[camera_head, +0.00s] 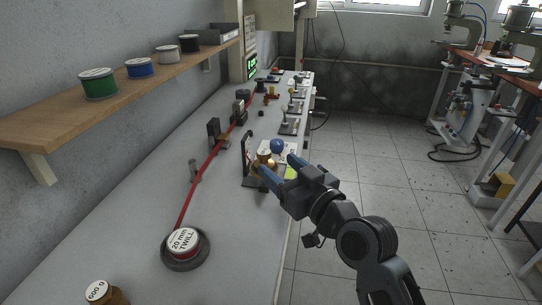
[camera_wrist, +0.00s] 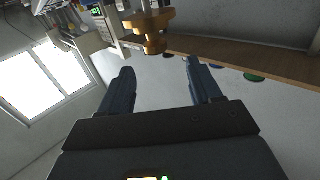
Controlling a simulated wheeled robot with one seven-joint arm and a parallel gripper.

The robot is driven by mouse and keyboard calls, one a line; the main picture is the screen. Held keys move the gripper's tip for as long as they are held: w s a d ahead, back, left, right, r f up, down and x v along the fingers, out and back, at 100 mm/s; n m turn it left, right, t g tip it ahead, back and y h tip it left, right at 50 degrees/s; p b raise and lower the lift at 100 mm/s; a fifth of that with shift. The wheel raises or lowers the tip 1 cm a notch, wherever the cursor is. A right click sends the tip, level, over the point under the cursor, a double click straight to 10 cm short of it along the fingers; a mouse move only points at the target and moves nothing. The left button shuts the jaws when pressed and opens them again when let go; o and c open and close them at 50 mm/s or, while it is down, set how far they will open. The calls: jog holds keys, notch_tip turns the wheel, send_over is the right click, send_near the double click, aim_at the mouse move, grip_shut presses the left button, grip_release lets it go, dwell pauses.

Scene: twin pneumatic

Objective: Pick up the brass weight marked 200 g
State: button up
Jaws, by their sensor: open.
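A brass weight (camera_head: 264,157) is beside a small black stand on the bench, partly hidden by my gripper; I cannot read its marking. A stepped brass piece, which looks like this weight, shows in the wrist view (camera_wrist: 154,42), above and between the fingertips and apart from them. My gripper (camera_head: 280,169) is open, with its blue fingers pointing toward the weight. Its two fingers also show empty in the wrist view (camera_wrist: 160,68).
A red ribbon (camera_head: 205,167) runs along the bench (camera_head: 125,210) from a spool marked 20 mm TWILL (camera_head: 185,243) past small posts. A blue ball-shaped knob (camera_head: 277,146) is close to my gripper. A wooden shelf (camera_head: 150,78) with several spools overhangs the left.

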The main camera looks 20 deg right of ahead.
aim_at(268, 155)
jog(key=shift+w+a+f+p, duration=0.15)
jog(key=shift+w+p, duration=0.35)
jog(key=shift+w, duration=1.5)
jog(key=shift+w+a+p, duration=0.2)
jog(key=shift+w+p, duration=0.3)
jog(key=shift+w, duration=1.45)
jog(key=shift+c, duration=0.4)
jog(key=c, duration=1)
jog(key=shift+c, duration=0.4)
